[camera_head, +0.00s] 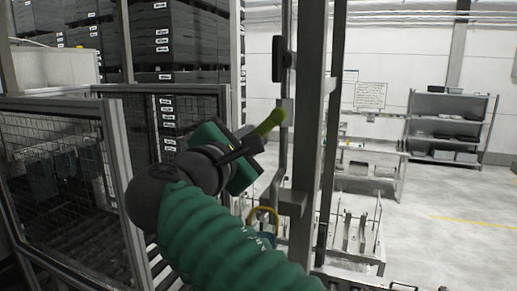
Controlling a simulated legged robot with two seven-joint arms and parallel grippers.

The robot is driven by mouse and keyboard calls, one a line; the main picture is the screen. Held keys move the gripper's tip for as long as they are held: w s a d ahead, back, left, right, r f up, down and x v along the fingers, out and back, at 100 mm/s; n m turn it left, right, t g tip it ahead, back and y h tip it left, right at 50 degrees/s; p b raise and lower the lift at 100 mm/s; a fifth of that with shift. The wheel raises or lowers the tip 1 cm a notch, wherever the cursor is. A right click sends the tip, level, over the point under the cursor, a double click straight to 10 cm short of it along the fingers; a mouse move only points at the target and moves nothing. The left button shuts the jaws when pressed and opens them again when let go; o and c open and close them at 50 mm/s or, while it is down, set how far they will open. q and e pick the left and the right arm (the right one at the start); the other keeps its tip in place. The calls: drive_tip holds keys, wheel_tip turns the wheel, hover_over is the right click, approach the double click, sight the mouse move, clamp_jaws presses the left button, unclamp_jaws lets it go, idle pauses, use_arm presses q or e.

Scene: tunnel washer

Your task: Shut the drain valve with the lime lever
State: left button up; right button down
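A lime lever (272,121) shows just left of the grey upright post, tilted up to the right. Its lower end is hidden behind my gripper, and the drain valve body is not clearly seen. One arm in a green ribbed sleeve comes in from the bottom, right of centre, and reaches up and left; I take it as my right arm. Its green and black gripper (242,153) is at the lower end of the lever and overlaps it. I cannot tell whether it touches the lever or whether its fingers are open. My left gripper is not in view.
A grey post (310,120) stands right beside the lever. A yellow loop (262,214) is below the gripper. A mesh guard (60,175) fills the left, with stacked dark crates (190,45) behind. A shelf rack (447,125) stands far right; the floor there is clear.

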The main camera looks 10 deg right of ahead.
drive_tip(key=r+m, duration=0.1)
drive_tip(key=m, duration=0.2)
drive_tip(key=a+r+m, duration=0.1)
drive_tip(key=shift+w+a+r+m+p, duration=0.1)
drive_tip(key=shift+w+r+m+p, duration=0.2)
drive_tip(key=shift+w+r, duration=0.1)
drive_tip(key=shift+w+a+r+m+p, duration=0.15)
drive_tip(key=shift+r+m, duration=0.45)
drive_tip(key=shift+m, duration=0.55)
drive_tip(key=shift+a+r+m+p, duration=0.15)
drive_tip(key=shift+r+m, duration=0.45)
drive_tip(key=shift+m, duration=0.55)
drive_tip(key=shift+d, duration=0.1)
drive_tip(key=c, duration=1.3)
unclamp_jaws()
drive_tip(key=shift+w, duration=0.1)
drive_tip(key=shift+c, duration=0.2)
drive_tip(key=shift+o, duration=0.3)
drive_tip(key=shift+w+d+f, duration=0.1)
drive_tip(key=shift+w+f, duration=0.1)
drive_tip(key=shift+w, duration=0.1)
drive_tip(key=shift+s+a, duration=0.25)
drive_tip(key=shift+s, duration=0.15)
drive_tip(key=b+v, duration=0.3)
drive_tip(key=v, duration=1.3)
drive_tip(key=shift+w+a, duration=0.15)
